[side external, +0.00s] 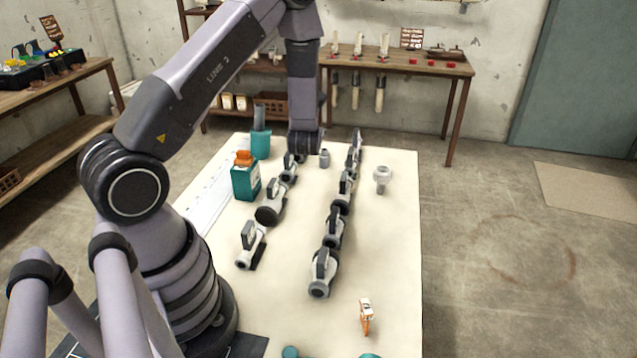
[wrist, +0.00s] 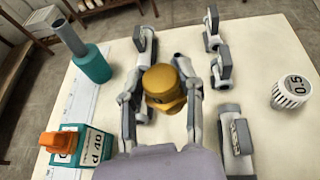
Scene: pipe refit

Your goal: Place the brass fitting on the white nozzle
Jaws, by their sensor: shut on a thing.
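The brass fitting (wrist: 163,88) shows as a yellow-brown, rounded piece in the middle of the wrist view. My gripper (wrist: 160,92) is shut on it, with one finger on each side. I cannot make out the fitting or the fingertips in the side view. A white ribbed piece marked 0.5 (wrist: 292,92) stands at the right of the wrist view, apart from my gripper. It looks like the white piece (side external: 382,176) right of the pipe parts in the side view. I cannot tell whether it is the white nozzle.
Grey-white pipe parts (side external: 334,232) stand in rows on the pale table (side external: 390,270). A teal container with an orange top (side external: 246,178) and a teal holder (side external: 261,144) stand at the left. An orange-and-white item (side external: 366,316) is near the front. The table's right side is mostly clear.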

